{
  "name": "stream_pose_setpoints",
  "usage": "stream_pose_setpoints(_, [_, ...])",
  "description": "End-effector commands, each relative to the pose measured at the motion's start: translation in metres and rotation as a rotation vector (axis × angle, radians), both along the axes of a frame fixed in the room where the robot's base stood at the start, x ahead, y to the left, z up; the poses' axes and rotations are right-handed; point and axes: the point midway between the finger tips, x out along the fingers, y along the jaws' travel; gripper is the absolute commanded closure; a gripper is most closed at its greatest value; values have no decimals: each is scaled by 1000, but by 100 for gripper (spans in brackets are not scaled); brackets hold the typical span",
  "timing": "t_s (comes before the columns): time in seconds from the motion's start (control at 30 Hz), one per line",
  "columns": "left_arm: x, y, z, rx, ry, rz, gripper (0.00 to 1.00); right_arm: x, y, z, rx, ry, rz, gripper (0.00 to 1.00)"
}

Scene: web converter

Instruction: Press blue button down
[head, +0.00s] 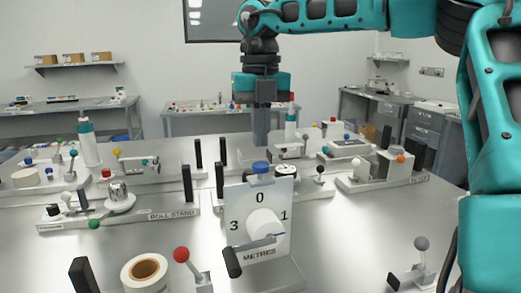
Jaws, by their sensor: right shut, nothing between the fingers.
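The blue button (261,167) sits on top of the upright white METRES panel (280,190), near the middle of the head view. The panel bears the numbers 0, 1 and 3 and a white knob. My right gripper (261,145) points straight down, with its fingers shut and nothing between them. In the picture its tips are just above the blue button, with a small gap between. How far behind or in front of the button they are, I cannot tell. My left gripper is not in view.
A red-knobbed lever (181,255) and a tape roll (146,271) stand front left of the panel. A grey-knobbed lever (421,244) is front right. The ROLL STAND rail (170,215) lies left, and more modules with coloured knobs stand behind. Bare metal table lies between them.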

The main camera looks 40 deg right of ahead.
Motion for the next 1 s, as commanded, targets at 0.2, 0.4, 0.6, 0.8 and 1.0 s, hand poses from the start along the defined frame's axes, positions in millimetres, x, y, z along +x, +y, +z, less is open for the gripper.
stream_pose_setpoints(0.2, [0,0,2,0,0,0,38,0,0,-29,1,2,0,100])
stream_pose_setpoints(0.4, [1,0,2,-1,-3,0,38,0,0,-37,0,0,-1,100])
stream_pose_setpoints(0.6, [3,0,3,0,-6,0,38,0,0,-37,0,0,-1,100])
stream_pose_setpoints(0.8, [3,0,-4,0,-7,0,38,0,0,-47,-1,0,0,100])
stream_pose_setpoints(1.0, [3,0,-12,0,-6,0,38,0,0,-59,0,1,0,100])
